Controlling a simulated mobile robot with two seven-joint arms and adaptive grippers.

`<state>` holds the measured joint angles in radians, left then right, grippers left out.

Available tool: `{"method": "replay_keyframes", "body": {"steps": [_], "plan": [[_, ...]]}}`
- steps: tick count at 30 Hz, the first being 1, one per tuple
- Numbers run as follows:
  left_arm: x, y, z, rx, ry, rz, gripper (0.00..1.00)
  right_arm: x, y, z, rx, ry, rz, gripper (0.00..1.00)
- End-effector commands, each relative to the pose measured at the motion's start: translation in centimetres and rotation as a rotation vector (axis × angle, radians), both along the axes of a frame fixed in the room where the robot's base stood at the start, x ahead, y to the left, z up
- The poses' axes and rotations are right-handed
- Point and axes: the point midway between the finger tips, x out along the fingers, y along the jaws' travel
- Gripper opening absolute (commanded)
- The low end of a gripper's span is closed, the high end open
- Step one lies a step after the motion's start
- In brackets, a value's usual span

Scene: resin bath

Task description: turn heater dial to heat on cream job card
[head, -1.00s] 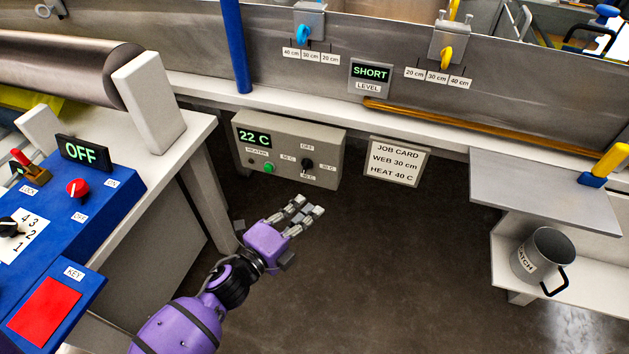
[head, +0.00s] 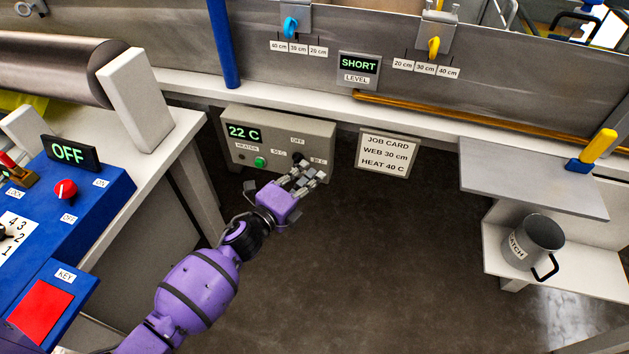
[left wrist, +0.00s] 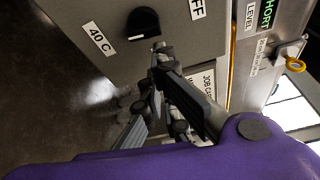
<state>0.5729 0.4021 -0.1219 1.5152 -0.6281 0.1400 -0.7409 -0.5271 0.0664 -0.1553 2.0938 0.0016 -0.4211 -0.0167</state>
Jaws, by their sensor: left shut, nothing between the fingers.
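The grey heater box (head: 235,154) reads 22 C and has a green button and small printed labels. Its black dial (left wrist: 143,22) shows in the left wrist view, between the 40 C label (left wrist: 98,38) and a partly cut-off OFF label; I cannot tell its setting. In the head view the dial is mostly hidden behind my left gripper (head: 312,174). That gripper is shut and empty, its fingertips close to the dial; I cannot tell whether they touch. The cream job card (head: 388,153) right of the box reads WEB 30 cm, HEAT 40 C. My right gripper is not in view.
A blue control panel (head: 95,215) with an OFF display is at left. A grey shelf (head: 530,185) and a mug (head: 535,240) are at right. The LEVEL display (head: 359,66) above reads SHORT. The floor below the box is open.

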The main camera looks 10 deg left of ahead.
Motion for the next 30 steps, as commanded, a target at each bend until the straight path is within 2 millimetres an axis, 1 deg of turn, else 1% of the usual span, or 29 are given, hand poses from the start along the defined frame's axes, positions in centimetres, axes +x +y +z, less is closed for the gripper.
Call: {"method": "replay_keyframes", "body": {"steps": [1,4,13,17,19,30], "plan": [[0.0,0.4,0.0,0.001,0.001,0.0,0.0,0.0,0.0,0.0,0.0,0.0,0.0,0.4],[0.0,0.7,0.0,0.001,0.001,0.0,0.0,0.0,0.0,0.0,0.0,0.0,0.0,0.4],[0.0,0.8,0.0,-0.002,0.002,0.001,0.0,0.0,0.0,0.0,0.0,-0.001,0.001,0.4],[0.0,1.7,0.2,-0.084,0.005,0.003,0.0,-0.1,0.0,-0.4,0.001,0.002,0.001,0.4],[0.0,1.6,0.4,-0.144,0.008,0.003,0.0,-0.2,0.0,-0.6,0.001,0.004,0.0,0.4],[0.1,1.9,0.5,-0.141,0.008,0.008,0.0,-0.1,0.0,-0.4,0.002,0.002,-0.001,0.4]]}}
